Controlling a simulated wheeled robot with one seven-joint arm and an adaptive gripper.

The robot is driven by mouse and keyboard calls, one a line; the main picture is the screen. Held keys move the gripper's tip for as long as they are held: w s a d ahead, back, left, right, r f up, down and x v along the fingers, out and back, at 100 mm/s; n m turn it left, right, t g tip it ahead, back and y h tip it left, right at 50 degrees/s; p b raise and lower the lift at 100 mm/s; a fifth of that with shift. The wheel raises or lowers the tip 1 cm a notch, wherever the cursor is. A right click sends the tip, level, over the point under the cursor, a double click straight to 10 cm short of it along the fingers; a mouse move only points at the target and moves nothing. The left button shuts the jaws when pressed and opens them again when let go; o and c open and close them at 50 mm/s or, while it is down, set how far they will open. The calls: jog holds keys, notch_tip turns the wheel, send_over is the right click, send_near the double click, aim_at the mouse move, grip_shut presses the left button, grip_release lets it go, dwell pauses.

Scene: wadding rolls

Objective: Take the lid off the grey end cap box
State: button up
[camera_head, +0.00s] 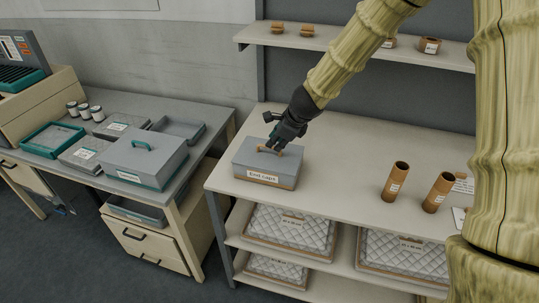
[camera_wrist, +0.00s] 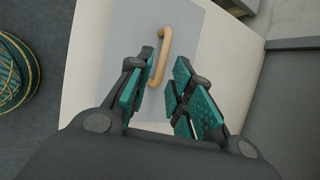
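The grey end cap box (camera_head: 264,172) stands on the right-hand workbench, with a label reading "End caps" on its front. Its grey lid (camera_head: 250,153) is on it and has a tan handle (camera_head: 269,151). The lid also shows in the wrist view (camera_wrist: 199,50), with its handle (camera_wrist: 163,50). My gripper (camera_head: 279,146) is above the lid, at the handle. In the wrist view my gripper (camera_wrist: 163,88) has its teal-padded fingers spread apart. The handle's lower end lies beside the left finger in the picture, toward the gap. I cannot tell whether they touch.
Two brown tubes (camera_head: 396,181) (camera_head: 437,192) stand to the right on the workbench (camera_head: 337,150). A shelf (camera_head: 351,46) with small brown rolls runs above the back. Quilted packs lie below. The left table holds a grey box (camera_head: 143,158) with a teal handle, trays and jars.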

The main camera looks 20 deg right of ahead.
aim_at(272, 156)
jog(key=x, duration=0.1)
jog(key=p+x, duration=0.1)
jog(key=x, duration=0.1)
jog(key=shift+w+a, duration=0.15)
jog(key=shift+w, duration=0.25)
jog(key=shift+x, duration=1.05)
jog(key=shift+s, duration=0.1)
grip_shut()
